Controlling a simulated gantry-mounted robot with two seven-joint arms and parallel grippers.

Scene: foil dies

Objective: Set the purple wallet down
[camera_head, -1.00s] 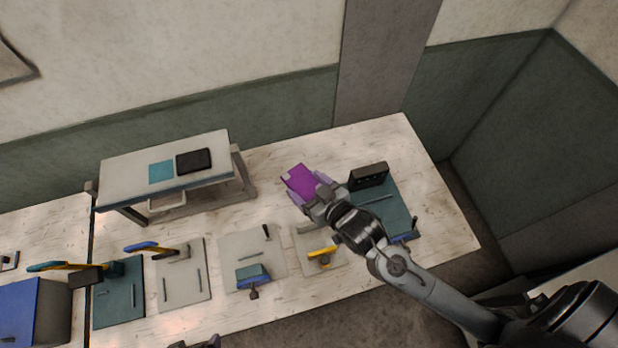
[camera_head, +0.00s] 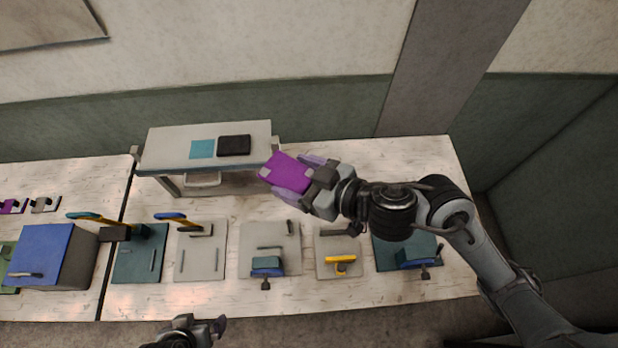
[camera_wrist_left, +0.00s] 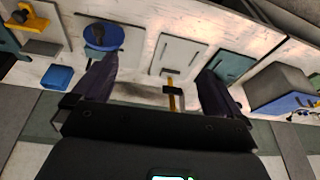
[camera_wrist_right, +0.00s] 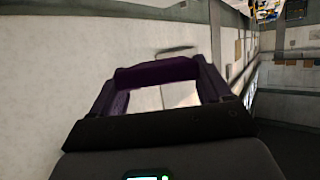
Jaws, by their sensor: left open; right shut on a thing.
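The purple wallet (camera_head: 287,172) is held between the fingers of my right gripper (camera_head: 292,176), just right of the raised shelf's right end in the head view. In the right wrist view the wallet (camera_wrist_right: 157,72) spans the gap between the two fingertips. I cannot tell its exact height, but it appears off the table. My left gripper (camera_head: 200,328) is at the bottom of the head view, in front of the table edge. In the left wrist view its fingers (camera_wrist_left: 155,88) are spread with nothing between them.
The raised shelf (camera_head: 165,151) holds a teal square (camera_head: 202,149) and a black wallet-like item (camera_head: 234,146). Several die stations with handles line the table front, with a blue box (camera_head: 52,255) at left. The table's back right (camera_head: 410,155) is clear.

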